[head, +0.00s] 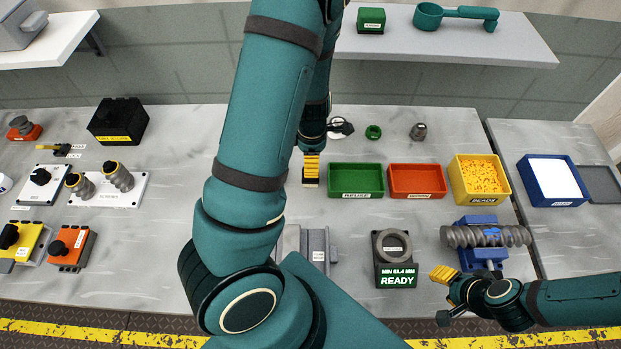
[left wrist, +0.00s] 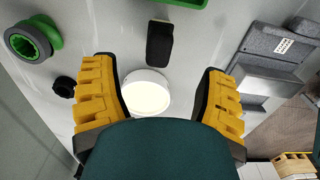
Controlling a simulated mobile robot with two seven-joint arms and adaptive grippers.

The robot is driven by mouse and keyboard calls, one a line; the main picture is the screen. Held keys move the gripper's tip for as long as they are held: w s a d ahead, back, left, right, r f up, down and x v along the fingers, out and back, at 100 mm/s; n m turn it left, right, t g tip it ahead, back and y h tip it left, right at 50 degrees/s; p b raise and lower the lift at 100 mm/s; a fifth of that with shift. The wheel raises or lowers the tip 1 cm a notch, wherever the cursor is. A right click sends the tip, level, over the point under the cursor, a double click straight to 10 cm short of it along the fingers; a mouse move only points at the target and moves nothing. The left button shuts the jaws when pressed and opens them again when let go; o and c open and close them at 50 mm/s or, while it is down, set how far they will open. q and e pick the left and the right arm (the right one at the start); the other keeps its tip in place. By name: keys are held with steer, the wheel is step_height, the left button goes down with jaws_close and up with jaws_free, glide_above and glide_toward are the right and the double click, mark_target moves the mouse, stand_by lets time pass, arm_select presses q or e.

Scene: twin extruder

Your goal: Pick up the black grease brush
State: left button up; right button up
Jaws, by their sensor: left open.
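In the left wrist view, a black, rounded, elongated piece (left wrist: 160,43) shows beyond the fingertips. It looks like the grease brush, though its bristles cannot be made out. It is near a round white disc (left wrist: 147,92) that shows between my left fingers. My left gripper (left wrist: 160,72) is open, its yellow fingers wide apart with nothing between the pads. In the head view my left gripper (head: 311,168) hangs at the back of the table, left of the green tray (head: 355,194); the brush cannot be told apart there. My right gripper (head: 447,295) is at the front right, its opening unclear.
A green ring (head: 373,132) and a metal piece (head: 418,131) stand behind the trays. A red tray (head: 416,195) and a yellow bead bin (head: 457,198) are to the right. A screw on a blue stand (head: 482,257) is near my right gripper. A grey block (head: 318,250) stands in front.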

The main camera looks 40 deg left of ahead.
mark_target(307, 182)
arm_select(q)
steer(key=shift+a+f+b, duration=0.2)
steer(key=shift+f+b, duration=0.5)
steer(key=shift+f, duration=2.45)
jaws_close()
